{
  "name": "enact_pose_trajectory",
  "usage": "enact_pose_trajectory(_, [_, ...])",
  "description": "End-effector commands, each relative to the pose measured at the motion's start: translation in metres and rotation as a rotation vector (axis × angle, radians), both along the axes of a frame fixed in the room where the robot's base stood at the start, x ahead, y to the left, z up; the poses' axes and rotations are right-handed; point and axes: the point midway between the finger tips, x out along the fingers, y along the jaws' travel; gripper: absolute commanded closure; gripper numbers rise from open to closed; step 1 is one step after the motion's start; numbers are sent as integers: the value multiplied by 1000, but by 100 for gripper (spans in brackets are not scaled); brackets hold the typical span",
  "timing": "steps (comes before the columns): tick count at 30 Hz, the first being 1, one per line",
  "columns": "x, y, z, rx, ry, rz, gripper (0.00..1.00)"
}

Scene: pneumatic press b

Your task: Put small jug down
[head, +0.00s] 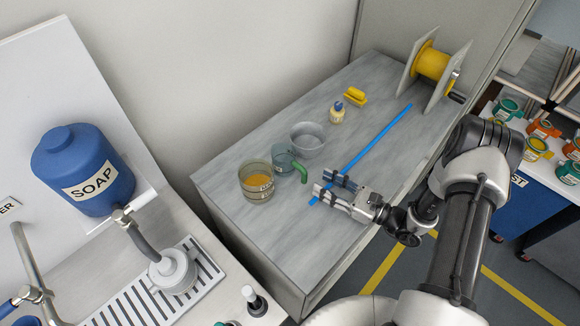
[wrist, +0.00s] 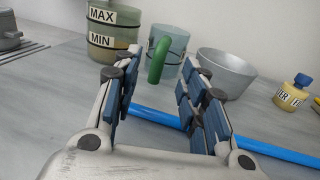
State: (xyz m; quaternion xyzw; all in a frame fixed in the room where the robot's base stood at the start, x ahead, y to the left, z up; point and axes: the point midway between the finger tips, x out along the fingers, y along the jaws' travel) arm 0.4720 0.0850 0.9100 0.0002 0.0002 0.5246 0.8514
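The small jug (head: 282,162) is a clear teal cup with a green handle. It stands upright on the grey worktop, beside the larger jug. In the wrist view the small jug (wrist: 174,44) is ahead of my gripper (wrist: 158,72), its green handle (wrist: 158,60) facing me and showing between the two fingers. My gripper (head: 327,184) is open and empty, with its blue-padded fingers apart. In the head view it is to the right of the handle (head: 301,173), with a small gap between them.
The larger jug (head: 257,183) holds orange liquid and has MAX and MIN labels. A grey metal bowl (head: 308,142) stands behind the small jug. A blue bar (head: 375,142) lies across the worktop (head: 240,235). A small labelled bottle (head: 337,113) and yellow spool (head: 432,63) are farther back.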

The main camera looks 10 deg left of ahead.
Motion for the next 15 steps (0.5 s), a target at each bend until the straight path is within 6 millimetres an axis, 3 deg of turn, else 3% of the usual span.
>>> enact_pose_trajectory(10, [18, 40, 5, -1, -2, 4, 61])
enact_pose_trajectory(15, [23, 48, 6, 0, -1, 1, 61])
